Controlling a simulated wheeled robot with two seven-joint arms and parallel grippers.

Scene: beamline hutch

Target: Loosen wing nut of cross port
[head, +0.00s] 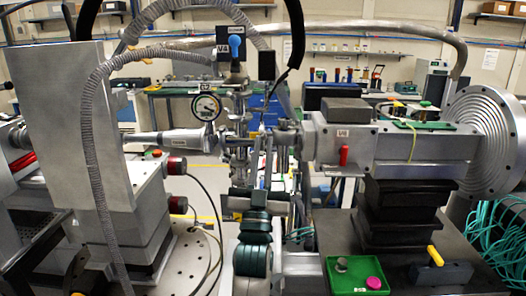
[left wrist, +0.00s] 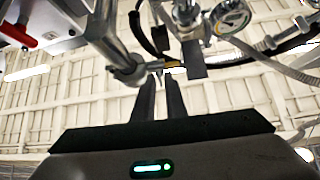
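The metal cross port (head: 236,128) stands in the middle of the head view, in line with a gauge arm on the left and a grey valve body on the right. My left gripper (head: 262,138) reaches up to it from below. In the left wrist view its two dark fingers (left wrist: 162,82) point at a clamped pipe joint (left wrist: 130,68) with a small brass-coloured part (left wrist: 172,64) by the fingertips. A narrow gap shows between the fingers. I cannot make out the wing nut, or whether the tips touch it. My right gripper is not in view.
A round dial gauge (head: 206,107) and a blue-handled valve (head: 235,45) are close by on the left and above. A red-handled grey box (head: 340,140) and a large flange (head: 487,140) are at right. Ribbed hoses (head: 90,150) hang at left.

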